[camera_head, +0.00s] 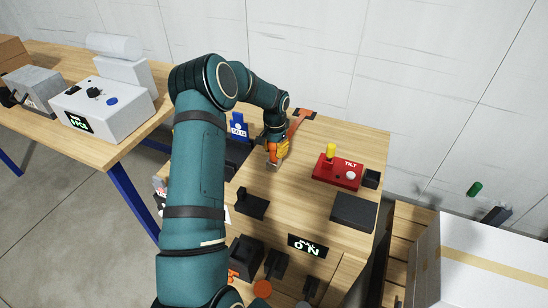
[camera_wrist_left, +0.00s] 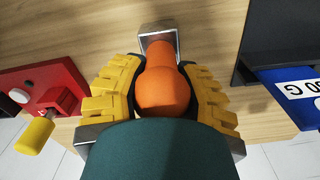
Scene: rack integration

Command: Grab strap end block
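The task's block appears to be an orange, rounded piece (camera_wrist_left: 163,85) with a square grey metal end (camera_wrist_left: 158,38), seen in the left wrist view. My left gripper (camera_wrist_left: 163,90), with yellow ridged fingers, has it between its pads, which appear to touch it on both sides. In the head view the left gripper (camera_head: 277,152) is low over the wooden table, and an orange strap (camera_head: 301,120) lies just behind it. My wrist hides part of the block. My right gripper is not in view.
A red TILT box (camera_head: 338,171) with a yellow lever stands to the right of the gripper. A dark flat block (camera_head: 353,211) is in front of it. A blue sign (camera_head: 238,127) is to the left. A second table (camera_head: 130,140) holds white and grey devices. A large white carton (camera_head: 490,260) is at right.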

